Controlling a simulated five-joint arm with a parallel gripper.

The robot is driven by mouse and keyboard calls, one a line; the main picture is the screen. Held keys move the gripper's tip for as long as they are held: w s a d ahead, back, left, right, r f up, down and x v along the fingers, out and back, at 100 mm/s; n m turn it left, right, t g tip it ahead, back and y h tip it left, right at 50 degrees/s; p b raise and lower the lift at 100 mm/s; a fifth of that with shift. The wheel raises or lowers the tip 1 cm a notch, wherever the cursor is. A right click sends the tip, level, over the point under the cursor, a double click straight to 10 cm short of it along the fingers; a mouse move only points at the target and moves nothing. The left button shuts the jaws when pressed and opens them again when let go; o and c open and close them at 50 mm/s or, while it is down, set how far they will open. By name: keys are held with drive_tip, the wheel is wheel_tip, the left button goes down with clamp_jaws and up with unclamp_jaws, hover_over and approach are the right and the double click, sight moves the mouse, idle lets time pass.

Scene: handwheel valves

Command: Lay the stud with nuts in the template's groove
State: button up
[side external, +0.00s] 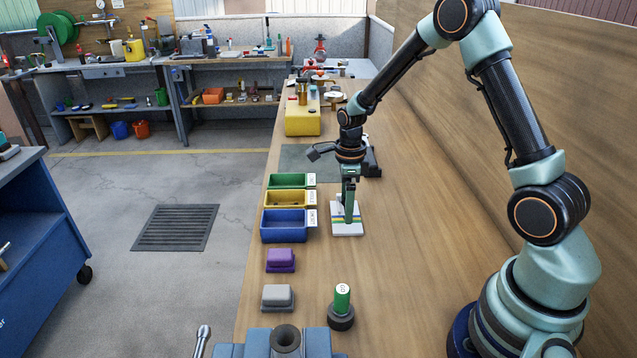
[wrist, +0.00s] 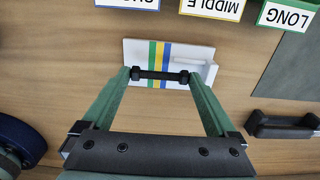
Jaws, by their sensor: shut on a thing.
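My gripper (wrist: 160,77) is shut on the dark stud with nuts (wrist: 160,75), with one fingertip at each end. The stud lies crosswise between the fingers. The template (wrist: 195,52) is a white plate with green, yellow and blue stripes and a raised white piece at its right end in the wrist view. The stud appears over its near side there; whether it touches the plate I cannot tell. In the side view my gripper (side external: 349,212) points down over the template (side external: 346,231), and the stud is too small to make out. The groove itself is not clear.
Green (side external: 287,181), yellow (side external: 284,199) and blue (side external: 284,226) labelled bins stand left of the template. A black object (wrist: 284,124) lies to its right in the wrist view. Purple (side external: 281,260) and grey (side external: 277,297) blocks and a green-topped cylinder (side external: 342,299) stand nearer the camera.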

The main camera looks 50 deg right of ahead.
drive_tip(key=shift+f, duration=0.95)
drive_tip(key=o, duration=1)
drive_tip(key=shift+o, duration=0.2)
drive_tip(key=shift+r, duration=0.1)
wheel_tip(320, 180, up, 11)
drive_tip(key=s+a+r+n+t, duration=0.2)
drive_tip(key=s+a+r+n, duration=0.3)
drive_tip(key=n, duration=0.8)
drive_tip(key=s+a+r+n+t, duration=0.3)
drive_tip(key=s+r+n, duration=0.4)
drive_tip(key=n, duration=0.7)
drive_tip(key=shift+s+a+r+t, duration=0.3)
drive_tip(key=shift+s+a, duration=0.2)
drive_tip(key=shift+a, duration=0.4)
